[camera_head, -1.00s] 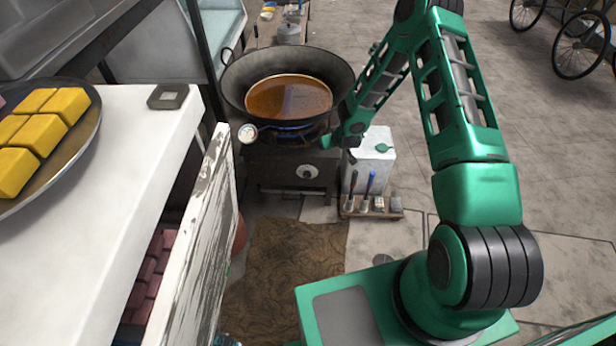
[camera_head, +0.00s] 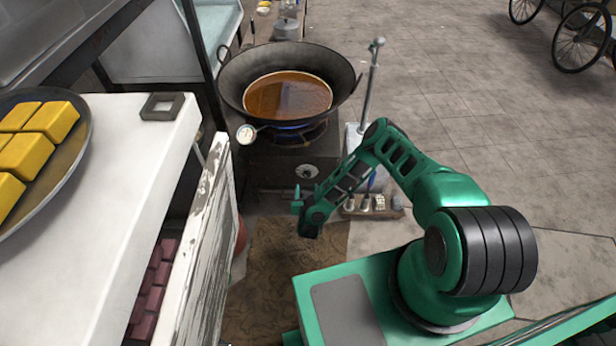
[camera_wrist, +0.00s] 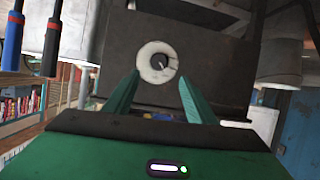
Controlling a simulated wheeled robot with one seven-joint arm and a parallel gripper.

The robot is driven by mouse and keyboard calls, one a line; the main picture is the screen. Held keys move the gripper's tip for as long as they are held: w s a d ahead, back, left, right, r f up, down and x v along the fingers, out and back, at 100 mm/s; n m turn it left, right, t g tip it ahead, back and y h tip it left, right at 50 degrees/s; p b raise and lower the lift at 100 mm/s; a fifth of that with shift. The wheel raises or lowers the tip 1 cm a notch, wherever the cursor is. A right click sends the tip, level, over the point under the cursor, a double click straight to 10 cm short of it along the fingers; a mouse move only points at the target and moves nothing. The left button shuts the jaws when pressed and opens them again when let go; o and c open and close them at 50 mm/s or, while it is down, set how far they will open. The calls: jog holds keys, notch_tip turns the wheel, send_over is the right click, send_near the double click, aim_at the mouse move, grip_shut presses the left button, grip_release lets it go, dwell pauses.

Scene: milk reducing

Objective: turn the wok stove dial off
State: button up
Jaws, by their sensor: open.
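The wok stove (camera_head: 290,165) is a dark box with a round white dial (camera_head: 306,171) on its front face. A blue flame (camera_head: 290,128) shows under the wok (camera_head: 335,90), which holds brown liquid. In the wrist view the dial (camera_wrist: 157,62) is a white ring with a dark centre and a light mark, ahead of and between the fingers. My gripper (camera_wrist: 160,97) is open and empty, its two green fingers apart below the dial and not visibly touching it. In the head view my gripper (camera_head: 296,197) is low in front of the stove.
A counter (camera_head: 130,150) with a plate of yellow blocks (camera_head: 35,140) stands at left, its worn white door (camera_head: 205,250) open beside the mat (camera_head: 270,270). A small rack (camera_head: 375,208) with tools stands right of the stove.

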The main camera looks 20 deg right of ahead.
aim_at(307, 176)
jog(key=x, duration=1)
jog(key=shift+w+d+f, duration=0.2)
jog(key=shift+w+f, duration=0.05)
jog(key=shift+f, duration=0.1)
jog(key=c, duration=1)
